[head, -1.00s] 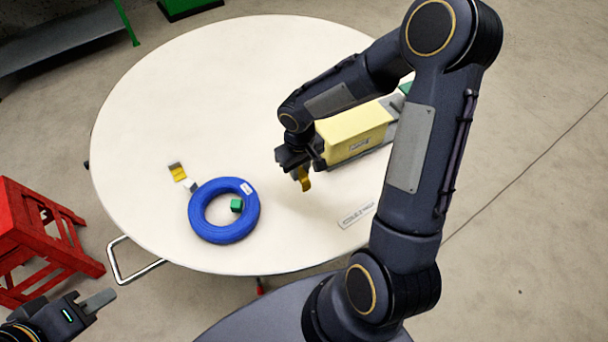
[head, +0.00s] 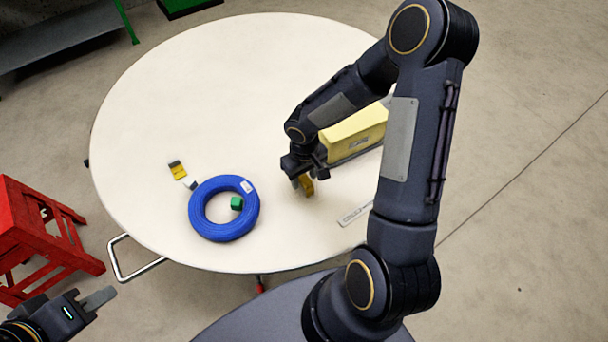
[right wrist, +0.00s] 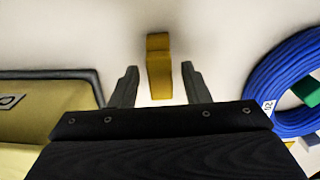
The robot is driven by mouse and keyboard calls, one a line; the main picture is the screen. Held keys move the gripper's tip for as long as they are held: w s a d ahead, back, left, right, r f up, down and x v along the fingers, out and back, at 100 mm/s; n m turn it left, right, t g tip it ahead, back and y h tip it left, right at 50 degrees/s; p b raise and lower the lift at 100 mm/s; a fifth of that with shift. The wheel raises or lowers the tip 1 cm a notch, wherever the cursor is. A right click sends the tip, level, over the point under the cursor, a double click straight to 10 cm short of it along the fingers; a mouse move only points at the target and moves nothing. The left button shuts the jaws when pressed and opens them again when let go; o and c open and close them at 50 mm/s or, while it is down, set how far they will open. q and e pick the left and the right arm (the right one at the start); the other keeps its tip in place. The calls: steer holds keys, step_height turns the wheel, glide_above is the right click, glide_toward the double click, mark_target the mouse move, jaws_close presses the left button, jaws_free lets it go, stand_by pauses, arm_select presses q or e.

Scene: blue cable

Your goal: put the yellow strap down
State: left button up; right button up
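The yellow strap (head: 307,187) is at the right part of the white round table, just below my right gripper (head: 302,180). In the right wrist view the strap (right wrist: 158,65) shows as a short mustard-yellow piece between the two spread fingers, with a gap on each side. It appears to rest on the tabletop. My right gripper is open. My left gripper (head: 90,303) is off the table at the lower left; only part of it shows, so its opening is unclear.
A blue cable coil (head: 198,216) lies on the table with a green block (head: 237,203) inside its ring. A small yellow-and-dark piece (head: 177,170) lies left of it. A yellow box (head: 352,132) stands behind my right arm. A red stool (head: 35,240) stands left of the table.

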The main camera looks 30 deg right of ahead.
mark_target(304, 178)
steer(key=shift+w+r, duration=0.1)
steer(key=shift+r, duration=0.5)
step_height(304, 178, up, 11)
steer(key=p, duration=0.1)
steer(key=s+a+r+m+t+y, duration=0.1)
steer(key=s+a+r+t+y, duration=0.1)
steer(key=s+r, duration=0.4)
steer(key=s+a+r+m+t+y, duration=0.1)
steer(key=s+r, duration=0.4)
steer(key=s, duration=0.6)
steer(key=a+t, duration=0.1)
steer(key=t, duration=0.1)
steer(key=shift+r+t+y, duration=0.3)
steer(key=shift+r+y, duration=0.05)
steer(key=shift+y, duration=0.05)
